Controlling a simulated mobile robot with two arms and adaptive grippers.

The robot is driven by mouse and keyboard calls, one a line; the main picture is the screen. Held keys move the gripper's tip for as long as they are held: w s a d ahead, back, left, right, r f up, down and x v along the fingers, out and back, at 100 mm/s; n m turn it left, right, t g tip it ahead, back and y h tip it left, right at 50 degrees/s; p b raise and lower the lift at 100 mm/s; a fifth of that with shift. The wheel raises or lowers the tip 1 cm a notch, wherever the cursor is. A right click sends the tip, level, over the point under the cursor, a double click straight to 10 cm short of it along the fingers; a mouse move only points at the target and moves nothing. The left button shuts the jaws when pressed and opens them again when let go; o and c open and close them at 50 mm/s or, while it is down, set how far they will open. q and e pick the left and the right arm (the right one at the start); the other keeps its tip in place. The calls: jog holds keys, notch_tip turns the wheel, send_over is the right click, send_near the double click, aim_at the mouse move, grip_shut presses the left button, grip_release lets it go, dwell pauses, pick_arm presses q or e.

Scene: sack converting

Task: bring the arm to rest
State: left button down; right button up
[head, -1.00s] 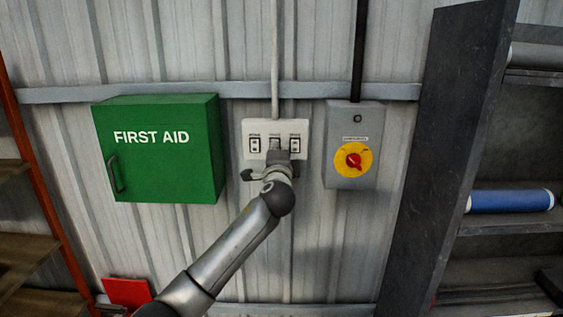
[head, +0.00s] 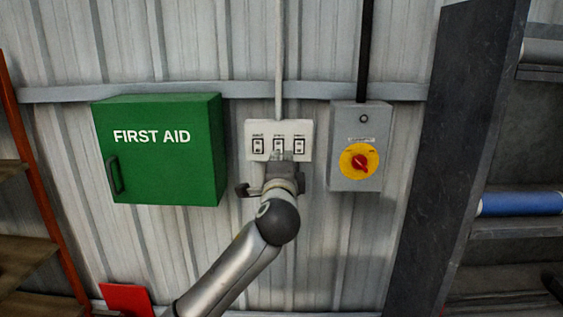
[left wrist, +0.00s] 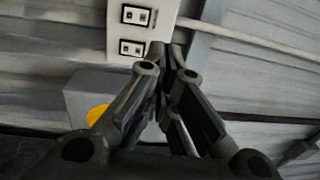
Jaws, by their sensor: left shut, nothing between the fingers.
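My left gripper (head: 281,157) is in front of the lower edge of a white switch panel (head: 252,128) on the wall. Its fingers are shut with nothing between them. The panel carries three labelled rocker switches in a row, all visible in the head view. In the left wrist view the closed fingertips (left wrist: 168,47) overlap the panel (left wrist: 172,12), and two of the switches show there. I cannot tell whether the fingertips touch the panel. My right gripper is in neither view.
A green first aid box (head: 165,165) hangs left of the panel. A grey box with a red and yellow rotary switch (head: 360,162) hangs to the right. A dark shelf unit (head: 450,150) with a blue roll (head: 522,204) stands at far right. A red object (head: 127,299) is low at left.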

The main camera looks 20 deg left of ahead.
pick_arm(q)
notch_tip(320, 180, down, 42)
jog(key=s+a+n+g+h, duration=0.2)
jog(key=n+g+h, duration=0.1)
jog(key=g, duration=0.4)
jog(key=s+f+n+g, duration=0.1)
jog(key=s+f, duration=0.4)
jog(key=f, duration=0.3)
jog(key=s+f+n+g, duration=0.1)
jog(key=s+f+g, duration=0.1)
jog(key=s+f, duration=0.5)
jog(key=s+f+n+g+h, duration=0.2)
jog(key=s+f+n+g, duration=0.1)
jog(key=s+f, duration=1.45)
jog(key=s+f+n+g, duration=0.1)
jog(key=s+f, duration=0.2)
jog(key=s, duration=0.7)
jog(key=s+f+n+g, duration=0.1)
jog(key=s+f, duration=0.3)
jog(key=s, duration=0.6)
jog(key=s+f+n+g, duration=0.2)
jog(key=s+f, duration=0.1)
jog(key=s, duration=0.7)
jog(key=shift+s+a+f, duration=0.25)
jog(key=shift+s+a, duration=0.05)
jog(key=shift+a, duration=0.1)
